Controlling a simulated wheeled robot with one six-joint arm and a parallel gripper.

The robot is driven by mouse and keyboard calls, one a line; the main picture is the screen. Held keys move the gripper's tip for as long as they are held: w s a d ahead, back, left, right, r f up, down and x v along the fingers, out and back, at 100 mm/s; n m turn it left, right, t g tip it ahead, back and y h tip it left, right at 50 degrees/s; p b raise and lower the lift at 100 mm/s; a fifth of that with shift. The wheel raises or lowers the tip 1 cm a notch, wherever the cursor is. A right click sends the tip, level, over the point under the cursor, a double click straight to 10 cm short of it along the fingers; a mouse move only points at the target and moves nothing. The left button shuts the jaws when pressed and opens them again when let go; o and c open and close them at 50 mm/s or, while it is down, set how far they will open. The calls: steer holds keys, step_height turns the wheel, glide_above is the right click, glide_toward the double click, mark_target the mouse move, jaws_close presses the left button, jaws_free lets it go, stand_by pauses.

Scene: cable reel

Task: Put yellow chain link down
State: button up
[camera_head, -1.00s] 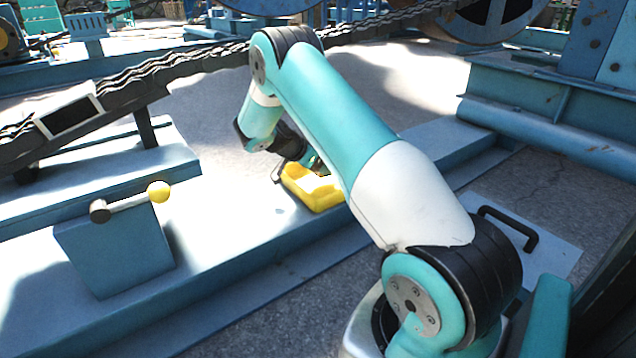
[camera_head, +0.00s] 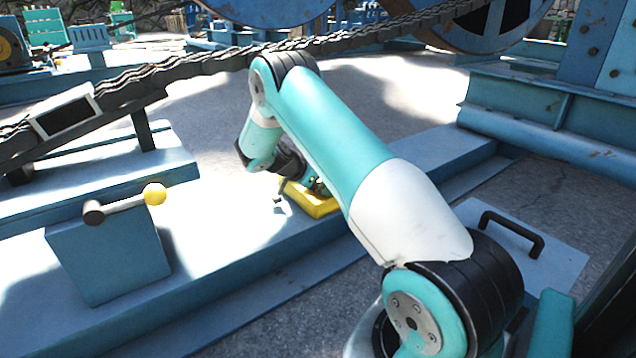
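The yellow chain link (camera_head: 318,207) lies low at the blue beam's top, partly hidden behind my arm. It looks flat, but its contact with the surface is hard to see. My gripper (camera_head: 298,191) is just above and around it. One dark finger shows at the link's left side, apart from it, and the other is by its right part, mostly hidden by my arm. The fingers look spread.
A blue beam (camera_head: 225,265) runs diagonally beneath the link. A blue box with a yellow-knobbed lever (camera_head: 126,203) stands at left. A heavy dark chain (camera_head: 190,65) crosses behind my arm. A plate with a black handle (camera_head: 512,234) is at right.

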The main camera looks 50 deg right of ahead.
steer(key=shift+r, duration=0.2)
steer(key=p+v, duration=0.6)
steer(key=v, duration=0.5)
steer(key=shift+a+r, duration=0.3)
